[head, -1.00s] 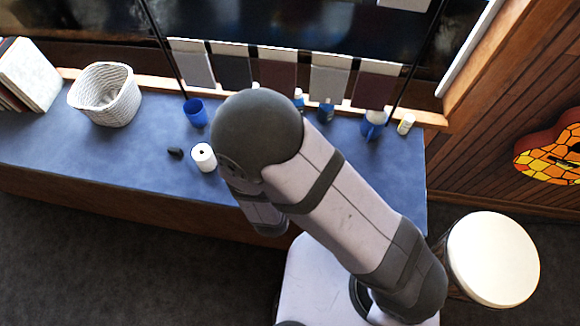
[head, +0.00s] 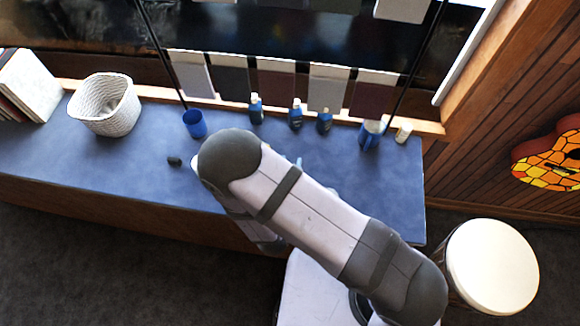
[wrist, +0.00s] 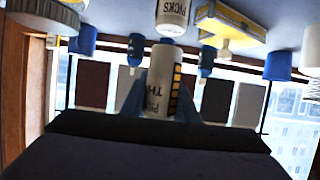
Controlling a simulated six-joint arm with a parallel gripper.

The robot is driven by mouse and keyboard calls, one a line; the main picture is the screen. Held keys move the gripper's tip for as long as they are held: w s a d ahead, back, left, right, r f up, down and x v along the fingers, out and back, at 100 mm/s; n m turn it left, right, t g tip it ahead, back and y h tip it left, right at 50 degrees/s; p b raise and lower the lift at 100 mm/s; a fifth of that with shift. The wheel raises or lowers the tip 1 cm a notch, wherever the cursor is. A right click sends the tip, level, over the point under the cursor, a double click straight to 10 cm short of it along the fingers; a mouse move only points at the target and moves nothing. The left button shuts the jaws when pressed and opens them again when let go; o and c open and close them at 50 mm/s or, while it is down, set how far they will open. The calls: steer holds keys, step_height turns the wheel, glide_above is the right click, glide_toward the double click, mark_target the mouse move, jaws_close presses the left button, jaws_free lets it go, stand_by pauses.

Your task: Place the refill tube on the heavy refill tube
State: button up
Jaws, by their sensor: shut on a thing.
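In the wrist view, which looks upside down, my gripper (wrist: 162,88) is shut on a pale tube (wrist: 158,72) with dark lettering, the refill tube. A second white tube marked PICKS (wrist: 172,14), the likely heavy refill tube, stands on the blue counter. The held tube's lower end lines up closely with the standing tube's top; I cannot tell whether they touch. In the head view my arm hides my gripper and both tubes.
A yellow box (wrist: 228,24) is beside the standing tube. Blue bottles (head: 295,115), a blue cup (head: 195,123), a blue mug (head: 371,134) and a small white container (head: 403,132) line the counter's back. A white basket (head: 106,104) stands left. The left counter (head: 60,150) has free room.

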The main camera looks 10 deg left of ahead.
steer(key=shift+f, duration=0.85)
steer(key=shift+f, duration=0.1)
steer(key=shift+f, duration=0.15)
steer(key=o, duration=1.1)
steer(key=shift+c, duration=0.2)
steer(key=p+v, duration=0.4)
steer(key=v, duration=0.8)
steer(key=shift+r+p, duration=0.3)
steer(key=shift+p, duration=0.05)
